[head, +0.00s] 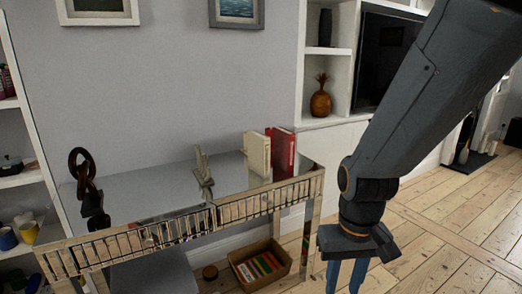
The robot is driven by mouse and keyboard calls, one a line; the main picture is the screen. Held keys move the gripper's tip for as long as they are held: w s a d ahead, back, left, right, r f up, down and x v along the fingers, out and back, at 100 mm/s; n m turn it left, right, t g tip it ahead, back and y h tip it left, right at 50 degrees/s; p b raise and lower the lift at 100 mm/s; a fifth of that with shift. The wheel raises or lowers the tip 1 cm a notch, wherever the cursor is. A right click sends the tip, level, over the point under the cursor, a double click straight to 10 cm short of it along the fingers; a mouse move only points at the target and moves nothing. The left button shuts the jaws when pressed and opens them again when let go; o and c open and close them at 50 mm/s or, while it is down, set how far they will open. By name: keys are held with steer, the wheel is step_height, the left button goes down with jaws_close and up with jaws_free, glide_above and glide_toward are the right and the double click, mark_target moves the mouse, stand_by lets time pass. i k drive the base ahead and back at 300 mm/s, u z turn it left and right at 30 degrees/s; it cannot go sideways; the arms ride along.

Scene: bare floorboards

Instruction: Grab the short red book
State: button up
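A red book (284,153) stands upright on the right end of a mirrored console table (135,199). A cream book (257,153) stands upright just to its left. My gripper (346,277) hangs low in front and to the right of the table, apart from the books. Its blue fingers point down and run off the bottom edge of the picture, so their tips are hidden. I cannot tell whether it is open or shut.
A hand-shaped ornament (203,176) and a dark chain-like sculpture (85,187) stand on the table. A box of books (260,265) sits on the floor below. White shelves (20,150) stand at the left. Open floorboards (450,225) lie to the right.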

mark_target(283, 155)
steer(key=u, duration=0.75)
steer(key=i, duration=1.15)
steer(key=z, duration=0.1)
